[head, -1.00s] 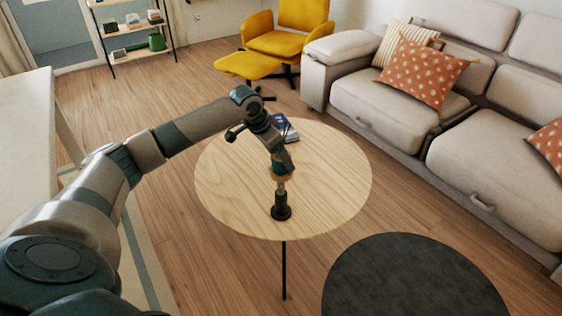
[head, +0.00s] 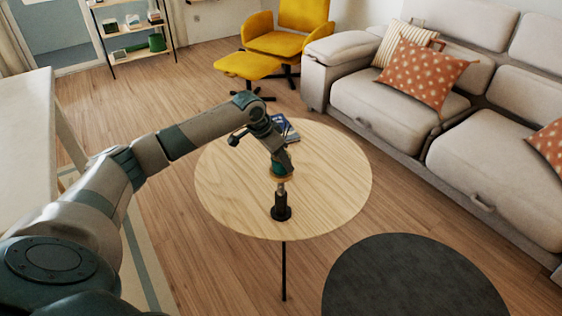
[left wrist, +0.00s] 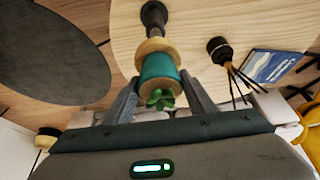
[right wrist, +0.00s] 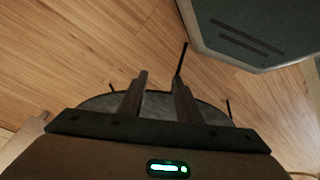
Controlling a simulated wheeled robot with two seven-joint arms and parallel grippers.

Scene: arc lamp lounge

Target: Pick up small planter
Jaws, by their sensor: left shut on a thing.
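The small planter (left wrist: 160,67) is teal with wooden rims and a small green plant in it. In the left wrist view it sits between the two fingers of my left gripper (left wrist: 157,92), which is shut on it. In the head view my left gripper (head: 281,169) is above the round wooden table (head: 225,190), and the planter is mostly hidden by the gripper. A dark peg-like object (head: 281,206) with a brown upper part stands on the table directly below. My right gripper (right wrist: 158,82) is open and empty in the right wrist view.
A blue book (left wrist: 275,66) and a black tripod object (left wrist: 219,52) are on the table near the planter. A dark round table (head: 410,280) stands at the front right. A grey sofa (head: 370,100) lies to the right. The table's right side is clear.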

